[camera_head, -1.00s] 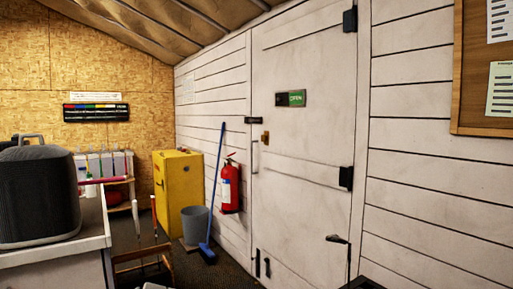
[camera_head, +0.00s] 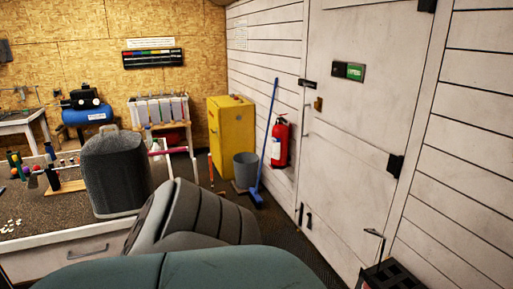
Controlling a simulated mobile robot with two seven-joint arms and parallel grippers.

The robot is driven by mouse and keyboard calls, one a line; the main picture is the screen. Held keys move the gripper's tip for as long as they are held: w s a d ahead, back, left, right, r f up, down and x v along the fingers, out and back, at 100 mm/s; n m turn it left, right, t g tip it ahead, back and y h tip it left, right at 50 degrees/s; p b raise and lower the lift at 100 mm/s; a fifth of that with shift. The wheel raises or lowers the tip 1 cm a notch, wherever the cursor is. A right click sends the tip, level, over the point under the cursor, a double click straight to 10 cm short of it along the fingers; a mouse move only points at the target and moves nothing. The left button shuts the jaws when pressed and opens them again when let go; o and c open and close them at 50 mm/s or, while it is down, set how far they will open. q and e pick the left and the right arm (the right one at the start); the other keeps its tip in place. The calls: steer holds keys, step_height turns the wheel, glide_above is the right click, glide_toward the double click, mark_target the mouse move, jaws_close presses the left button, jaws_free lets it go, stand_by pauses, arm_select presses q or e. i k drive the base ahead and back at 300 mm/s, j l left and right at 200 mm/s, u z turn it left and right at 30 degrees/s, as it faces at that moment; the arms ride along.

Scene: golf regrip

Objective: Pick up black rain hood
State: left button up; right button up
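The black rain hood (camera_head: 113,172) looks like a dark, rounded, upright cover with a small handle-like loop at its top. It stands on the worktop (camera_head: 60,213) at the left, near the right end of the bench. Nothing is seen touching it from above. Neither of my grippers shows in the head view. The lower middle of the view is blocked by large shapes close to the camera, which hide the floor there.
A rack of club parts (camera_head: 62,180) stands left of the hood. Behind are a blue compressor (camera_head: 90,112), a yellow cabinet (camera_head: 230,130), a grey bucket (camera_head: 245,170), a blue broom (camera_head: 262,150) and a red extinguisher (camera_head: 280,142). A black holder (camera_head: 395,275) stands at lower right.

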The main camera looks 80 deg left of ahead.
mark_target(114, 166)
steer(key=u, duration=1.75)
steer(key=i+u, duration=0.1)
steer(key=u, duration=0.35)
steer(key=j+u, duration=0.1)
steer(key=u, duration=0.35)
steer(key=i+u, duration=0.15)
steer(key=u, duration=0.3)
steer(key=i+u, duration=0.1)
steer(key=u, duration=0.35)
steer(key=i+l+u, duration=0.15)
steer(key=u, duration=0.25)
steer(key=i+l+u, duration=0.2)
steer(key=u, duration=0.25)
steer(key=i+l+u, duration=0.1)
steer(key=l+u, duration=0.3)
steer(key=j, duration=0.15)
